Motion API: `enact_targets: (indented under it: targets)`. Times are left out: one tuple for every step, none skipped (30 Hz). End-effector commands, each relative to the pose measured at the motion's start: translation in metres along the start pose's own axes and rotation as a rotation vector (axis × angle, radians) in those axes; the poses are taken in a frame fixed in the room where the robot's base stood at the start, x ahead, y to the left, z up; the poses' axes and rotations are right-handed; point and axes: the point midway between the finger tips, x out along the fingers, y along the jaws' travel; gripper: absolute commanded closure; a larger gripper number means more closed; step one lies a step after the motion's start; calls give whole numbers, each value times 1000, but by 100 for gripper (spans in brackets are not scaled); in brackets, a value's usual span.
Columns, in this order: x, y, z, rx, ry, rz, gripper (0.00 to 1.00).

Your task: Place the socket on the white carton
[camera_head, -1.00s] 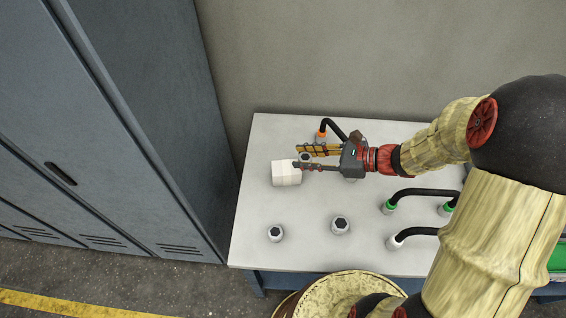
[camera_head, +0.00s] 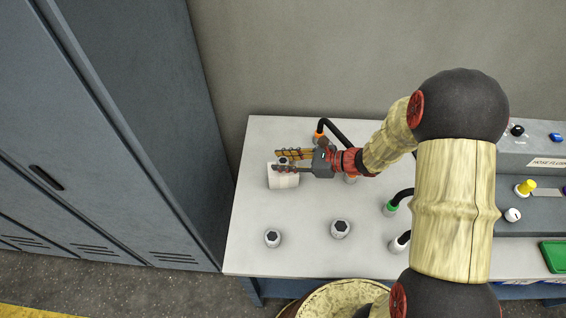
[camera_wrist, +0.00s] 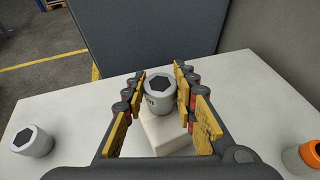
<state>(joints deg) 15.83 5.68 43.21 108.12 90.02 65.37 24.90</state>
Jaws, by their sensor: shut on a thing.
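My gripper (camera_head: 281,162) is shut on a grey socket with a dark hexagonal hole, shown between the finger pads in the wrist view (camera_wrist: 160,96). The white carton (camera_head: 284,181) stands on the left part of the table. In the wrist view the carton (camera_wrist: 166,134) lies directly below the socket. The socket is upright over the carton's top. I cannot tell whether its base touches the carton. In the head view the fingers hide most of the socket and part of the carton.
Two other sockets stand on the table (camera_head: 255,217), one at the front left (camera_head: 272,238) and one farther right (camera_head: 340,229). A black hose with orange ends (camera_head: 337,131) lies behind my gripper. A green-ended hose (camera_head: 392,207) is to the right. A locker stands left.

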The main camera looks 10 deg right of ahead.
Motion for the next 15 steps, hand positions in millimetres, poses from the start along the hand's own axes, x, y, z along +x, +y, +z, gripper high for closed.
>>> enact_targets:
  targets:
    - [0,-1,1,-2,-1,-1,100]
    - [0,-1,2,-3,-1,-1,100]
    - [-1,-1,2,-2,-1,-1,100]
    - [-1,-1,2,-2,-1,-1,100]
    - [-1,-1,2,-2,-1,-1,100]
    - [-1,-1,2,-2,-1,-1,100]
    - [0,-1,1,-2,-1,-1,100]
    - [0,-1,0,-2,-1,-1,100]
    - [0,-1,-1,-2,-1,-1,100]
    - [1,-1,-2,-2,-1,-1,100]
    - [1,0,-2,-1,-1,-1,71]
    - [0,0,-1,-1,-1,-1,69]
    - [0,0,-1,-1,0,-1,67]
    - [0,0,-1,-1,0,-1,65]
    - [0,0,-1,-1,0,-1,63]
